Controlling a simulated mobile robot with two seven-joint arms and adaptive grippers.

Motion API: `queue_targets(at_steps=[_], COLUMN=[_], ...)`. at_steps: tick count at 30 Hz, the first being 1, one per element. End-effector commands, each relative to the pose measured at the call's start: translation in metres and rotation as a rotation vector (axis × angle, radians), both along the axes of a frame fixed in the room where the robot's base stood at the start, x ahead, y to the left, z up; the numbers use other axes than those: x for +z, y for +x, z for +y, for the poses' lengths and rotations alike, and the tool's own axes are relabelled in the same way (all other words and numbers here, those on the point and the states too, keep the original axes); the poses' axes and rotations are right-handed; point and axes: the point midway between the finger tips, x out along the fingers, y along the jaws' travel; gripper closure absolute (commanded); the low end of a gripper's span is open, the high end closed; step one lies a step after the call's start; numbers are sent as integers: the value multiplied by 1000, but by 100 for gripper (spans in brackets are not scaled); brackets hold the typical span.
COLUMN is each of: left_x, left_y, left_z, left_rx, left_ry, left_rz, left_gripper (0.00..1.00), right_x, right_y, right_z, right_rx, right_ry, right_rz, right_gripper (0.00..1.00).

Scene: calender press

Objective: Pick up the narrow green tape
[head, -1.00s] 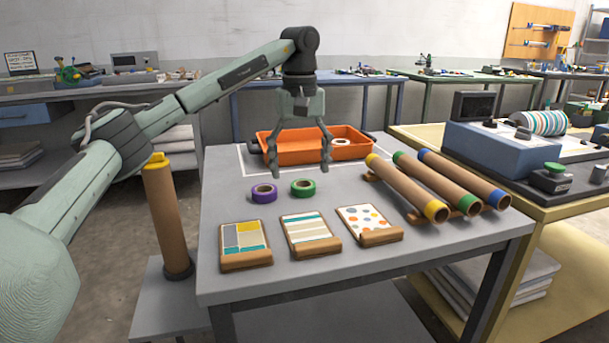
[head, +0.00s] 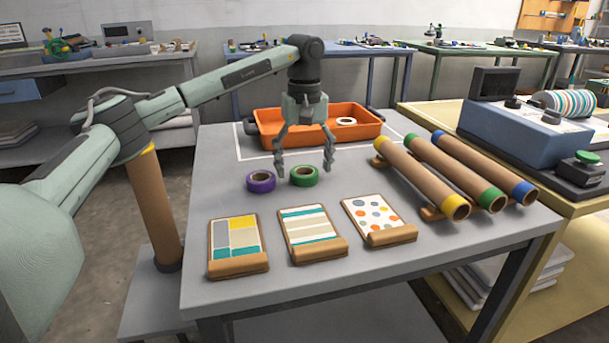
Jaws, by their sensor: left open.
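The green tape roll (head: 305,177) lies flat on the grey table, just right of a purple tape roll (head: 261,182). My left gripper (head: 304,171) is open and empty, pointing down above and around the green roll in the picture. Its left finger shows between the two rolls and its right finger shows at the right of the green roll. I cannot tell the exact height of the fingertips or whether they touch anything. My right gripper is not in view.
An orange tray (head: 358,130) holding a white roll (head: 346,121) stands behind the gripper. Three sample cards (head: 314,228) lie in front. Three tubes with coloured ends (head: 421,178) lie on the right. Bare table (head: 225,190) shows at the left.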

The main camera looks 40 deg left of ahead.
Motion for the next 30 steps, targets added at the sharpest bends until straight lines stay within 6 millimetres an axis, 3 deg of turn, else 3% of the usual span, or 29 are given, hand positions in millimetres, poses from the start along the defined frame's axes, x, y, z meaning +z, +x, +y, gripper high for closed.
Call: queue_targets(at_steps=[9,21,30], left_x=[-7,-7,-5], left_y=[0,0,0], left_z=[0,0,0], left_rx=[0,0,0], left_ry=[-1,-1,-1], left_rz=[-1,-1,-2], left_gripper=[22,71,72], right_x=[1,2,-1], right_y=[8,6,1], right_z=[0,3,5], right_rx=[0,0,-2], right_ry=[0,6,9], right_rz=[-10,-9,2], right_gripper=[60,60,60])
